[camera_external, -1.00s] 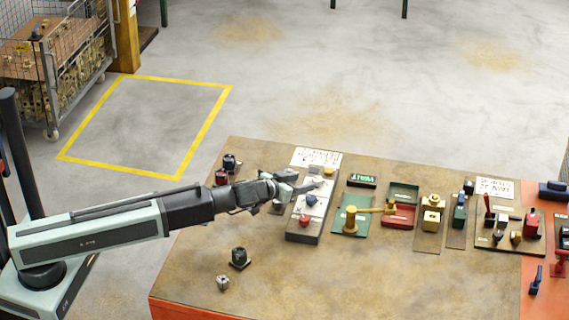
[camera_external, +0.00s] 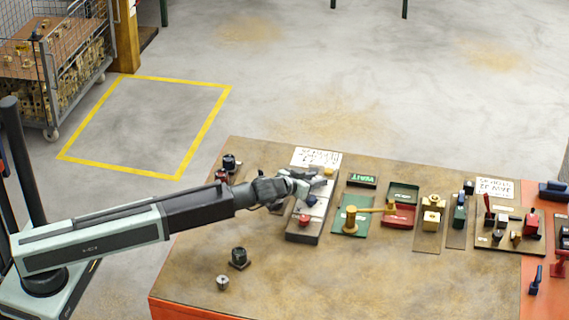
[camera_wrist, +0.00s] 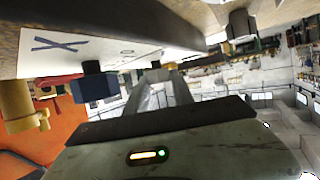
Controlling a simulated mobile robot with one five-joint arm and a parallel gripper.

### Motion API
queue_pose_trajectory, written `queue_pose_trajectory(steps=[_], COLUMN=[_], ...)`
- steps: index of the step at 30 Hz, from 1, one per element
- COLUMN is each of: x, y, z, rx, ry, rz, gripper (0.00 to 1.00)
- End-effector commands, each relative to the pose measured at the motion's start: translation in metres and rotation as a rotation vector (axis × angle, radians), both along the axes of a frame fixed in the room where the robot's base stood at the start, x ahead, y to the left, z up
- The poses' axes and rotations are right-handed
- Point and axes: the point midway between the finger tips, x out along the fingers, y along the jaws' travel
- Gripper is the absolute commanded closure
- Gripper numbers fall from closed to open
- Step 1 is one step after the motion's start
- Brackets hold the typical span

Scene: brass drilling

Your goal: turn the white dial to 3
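The dial panel (camera_external: 302,235) is a long grey block with a white top strip, standing on the bench. A yellow dial (camera_external: 329,171), a blue dial (camera_external: 310,200) and a red dial (camera_external: 304,218) show on it; the blue dial shows also in the wrist view (camera_wrist: 94,88). My gripper (camera_external: 318,182) is at the panel between the yellow and blue dials. Its grey fingers in the wrist view (camera_wrist: 162,88) are beside the blue dial. The white dial is not clearly visible; the fingers seem to cover its place. Its setting and the finger gap cannot be read.
A green display box (camera_external: 362,181) and a brass-handled fixture (camera_external: 351,222) stand right of the panel. A dark knob (camera_external: 239,257) and a small grey part (camera_external: 222,282) lie at front left. A paper sign (camera_external: 316,158) is behind the panel. The front middle of the bench is clear.

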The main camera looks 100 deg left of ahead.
Motion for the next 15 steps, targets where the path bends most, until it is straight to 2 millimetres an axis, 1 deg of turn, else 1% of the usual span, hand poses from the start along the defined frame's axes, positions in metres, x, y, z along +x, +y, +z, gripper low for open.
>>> queue_pose_trajectory(steps=[8, 15], x=[-0.0013, -0.0034], y=[0.0003, 0.0013], z=[0.0000, -0.0004], rx=[0.000, -0.002], ry=[0.001, 0.000], rz=[-0.027, -0.138], gripper=[1.00, 1.00])
